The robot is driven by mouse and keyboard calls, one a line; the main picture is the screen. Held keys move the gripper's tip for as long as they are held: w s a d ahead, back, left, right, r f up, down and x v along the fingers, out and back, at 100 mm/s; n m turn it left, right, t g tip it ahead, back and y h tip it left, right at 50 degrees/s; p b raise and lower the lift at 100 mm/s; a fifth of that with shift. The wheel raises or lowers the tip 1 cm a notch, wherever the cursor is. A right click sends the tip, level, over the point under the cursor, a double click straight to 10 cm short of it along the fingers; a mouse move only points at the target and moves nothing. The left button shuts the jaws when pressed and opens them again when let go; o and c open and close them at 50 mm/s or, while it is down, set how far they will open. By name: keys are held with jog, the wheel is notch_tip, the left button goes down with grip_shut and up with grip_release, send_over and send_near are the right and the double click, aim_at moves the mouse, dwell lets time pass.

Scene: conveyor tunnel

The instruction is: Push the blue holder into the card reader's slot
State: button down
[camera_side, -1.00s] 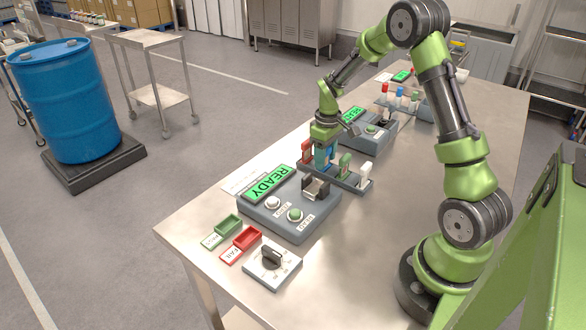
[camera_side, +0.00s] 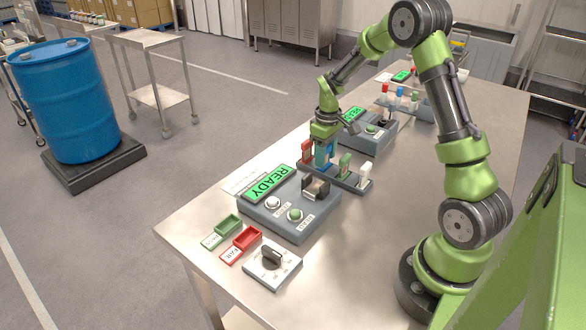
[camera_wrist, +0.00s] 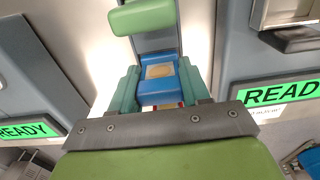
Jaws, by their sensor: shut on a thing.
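The blue holder (camera_side: 322,159) stands in the rack (camera_side: 352,184) behind the near card reader. My gripper (camera_side: 324,145) points down over it and is shut on it. In the wrist view the blue holder (camera_wrist: 158,82), with a tan patch on top, sits between the two teal fingers (camera_wrist: 159,90). Whether its lower end is clear of the rack is hidden.
A red holder (camera_side: 307,151), a green holder (camera_side: 345,163) and a white holder (camera_side: 365,172) stand in the same rack, close to my gripper. A second reader (camera_side: 370,132) is behind. Green and red trays (camera_side: 246,238) and a knob box (camera_side: 272,264) lie in front.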

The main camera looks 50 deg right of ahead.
jog(key=shift+r, duration=1.2)
jog(key=shift+r, duration=0.5)
